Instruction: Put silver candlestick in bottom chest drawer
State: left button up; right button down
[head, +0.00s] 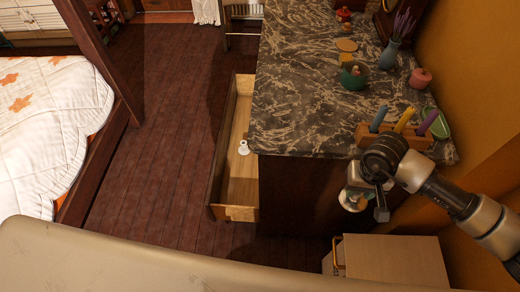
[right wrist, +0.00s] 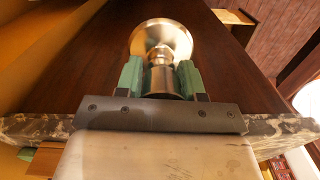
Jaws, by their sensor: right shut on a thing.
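My right gripper (head: 368,202) is shut on the silver candlestick, at the side of the chest below its top edge. In the right wrist view, the green-padded fingers (right wrist: 160,80) clasp the candlestick's narrow part, and its round, shiny silver end (right wrist: 161,38) points away from me. In the head view the candlestick (head: 352,201) is partly hidden by the gripper. The chest (head: 300,185) has a dark side and a marbled top. A wooden drawer (head: 240,190) stands pulled out at its left, with a small white object (head: 243,147) inside. My left gripper is out of view.
The chest top (head: 300,90) holds a vase (head: 389,54), a green pot (head: 354,76), a candle block (head: 390,137) and other small things. A pale cabinet (head: 395,262) stands below my right gripper. A bed (head: 45,130) is at left; the wooden floor (head: 165,130) between is clear.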

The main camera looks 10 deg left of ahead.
aim_at(242, 172)
jog(key=i+j+z, duration=0.1)
jog(key=j+z, duration=0.15)
jog(key=j, duration=0.95)
jog(key=j+z, duration=0.25)
jog(key=j, duration=0.9)
